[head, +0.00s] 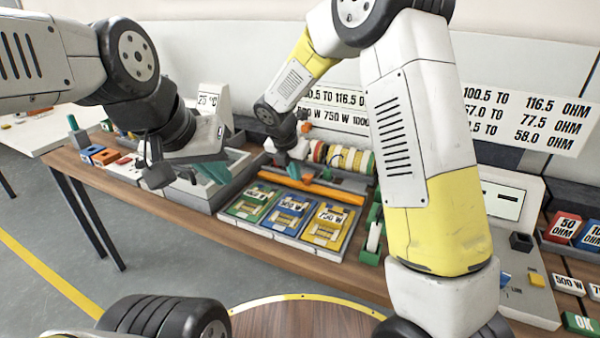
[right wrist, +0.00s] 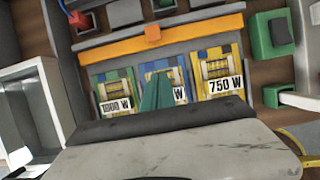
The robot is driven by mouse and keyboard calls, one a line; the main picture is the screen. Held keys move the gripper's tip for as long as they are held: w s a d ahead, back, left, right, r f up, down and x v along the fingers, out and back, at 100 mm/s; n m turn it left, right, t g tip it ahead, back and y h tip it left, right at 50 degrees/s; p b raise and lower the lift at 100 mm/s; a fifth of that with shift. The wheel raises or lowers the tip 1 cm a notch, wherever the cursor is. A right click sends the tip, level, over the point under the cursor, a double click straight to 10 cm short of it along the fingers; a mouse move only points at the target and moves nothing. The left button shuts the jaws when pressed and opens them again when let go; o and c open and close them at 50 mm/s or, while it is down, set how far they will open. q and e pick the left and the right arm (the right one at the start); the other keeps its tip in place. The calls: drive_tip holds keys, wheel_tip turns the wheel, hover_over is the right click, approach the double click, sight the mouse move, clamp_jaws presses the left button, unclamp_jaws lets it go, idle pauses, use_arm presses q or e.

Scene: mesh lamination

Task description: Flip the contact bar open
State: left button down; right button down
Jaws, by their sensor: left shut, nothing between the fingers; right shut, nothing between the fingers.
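The contact bar is an orange bar (head: 310,188) lying along the back of several wattage cards on the bench; it also shows in the right wrist view (right wrist: 120,47), level above the cards. My right gripper (head: 292,169) is shut and empty, with its teal fingertips near the left part of the bar in the head view. In the right wrist view its fingertips (right wrist: 157,93) overlap the middle card, on the card side of the bar; contact cannot be told. My left gripper (head: 216,170) is shut and empty over the grey tray at left, away from the bar.
The cards marked 1000 W (right wrist: 115,95), 750 W (right wrist: 222,75) and a partly hidden middle one sit in a row. A grey tray (head: 190,192) stands left of them. A green block (right wrist: 272,33) stands right of the bar. Coloured rolls (head: 338,156) stand behind it.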

drive_tip(key=shift+v, duration=2.1)
drive_tip(key=s+d+r+m+y, duration=0.2)
drive_tip(key=s+d+r+m, duration=1.05)
drive_tip(key=m, duration=0.35)
drive_tip(key=s+d+r+m+t+y, duration=0.1)
drive_tip(key=s+d+m, duration=0.1)
drive_tip(key=s+m, duration=0.5)
drive_tip(key=s+d+m+t+y, duration=0.1)
drive_tip(key=s+d+m, duration=0.2)
drive_tip(key=s+m, duration=0.4)
drive_tip(key=shift+r+m, duration=0.3)
drive_tip(key=shift+r, duration=0.05)
